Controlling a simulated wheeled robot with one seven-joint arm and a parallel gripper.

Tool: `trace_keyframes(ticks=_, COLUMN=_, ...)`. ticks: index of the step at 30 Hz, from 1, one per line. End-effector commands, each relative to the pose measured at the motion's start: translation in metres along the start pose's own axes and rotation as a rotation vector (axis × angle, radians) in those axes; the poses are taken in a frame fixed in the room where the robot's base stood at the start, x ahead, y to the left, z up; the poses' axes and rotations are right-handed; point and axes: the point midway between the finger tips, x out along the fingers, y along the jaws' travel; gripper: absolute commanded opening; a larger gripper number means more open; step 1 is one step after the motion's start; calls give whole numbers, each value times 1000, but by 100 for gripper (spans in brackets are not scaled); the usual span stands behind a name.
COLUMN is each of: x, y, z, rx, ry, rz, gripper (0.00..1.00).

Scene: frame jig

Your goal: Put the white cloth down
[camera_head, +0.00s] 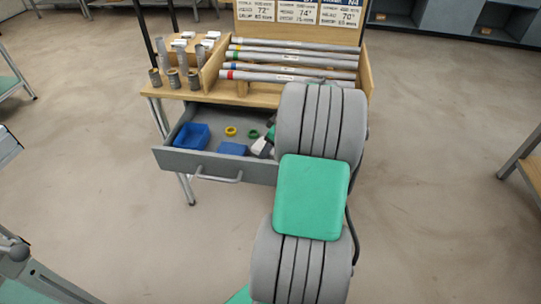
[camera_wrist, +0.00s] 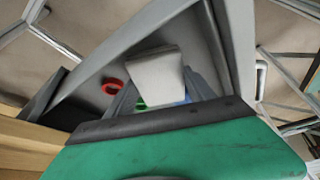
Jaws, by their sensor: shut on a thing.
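The white cloth (camera_wrist: 157,78) looks like a folded, pale block in the wrist view. It sits between the two fingers of my gripper (camera_wrist: 160,92), which is shut on it. In the head view the cloth (camera_head: 259,147) shows as a small white patch at the right end of the open grey drawer (camera_head: 225,167). My gripper (camera_head: 267,141) is over or inside that end, mostly hidden behind my arm. I cannot tell whether the cloth touches the drawer floor.
The drawer holds a blue bin (camera_head: 193,136), a flat blue item (camera_head: 233,149), a yellow ring (camera_head: 231,131) and a green ring (camera_head: 253,134). A red ring (camera_wrist: 110,87) shows in the wrist view. The wooden bench (camera_head: 222,95) above carries several grey tubes and metal cylinders.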

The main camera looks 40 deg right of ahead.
Motion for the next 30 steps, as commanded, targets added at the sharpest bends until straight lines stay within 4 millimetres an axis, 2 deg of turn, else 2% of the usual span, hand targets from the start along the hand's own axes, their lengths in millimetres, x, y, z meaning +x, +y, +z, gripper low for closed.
trace_keyframes(ticks=1, x=13, y=-2, z=6, rx=2, ry=-2, rz=-6, gripper=19)
trace_keyframes(ticks=4, x=26, y=-1, z=11, rx=1, ry=-1, rz=-2, gripper=19)
trace_keyframes(ticks=11, x=26, y=-1, z=11, rx=1, ry=-1, rz=-1, gripper=19)
trace_keyframes(ticks=25, x=41, y=-4, z=19, rx=5, ry=-6, rz=-10, gripper=19)
trace_keyframes(ticks=26, x=42, y=-4, z=20, rx=6, ry=-7, rz=-11, gripper=63)
trace_keyframes(ticks=30, x=44, y=-6, z=22, rx=8, ry=-10, rz=-16, gripper=75)
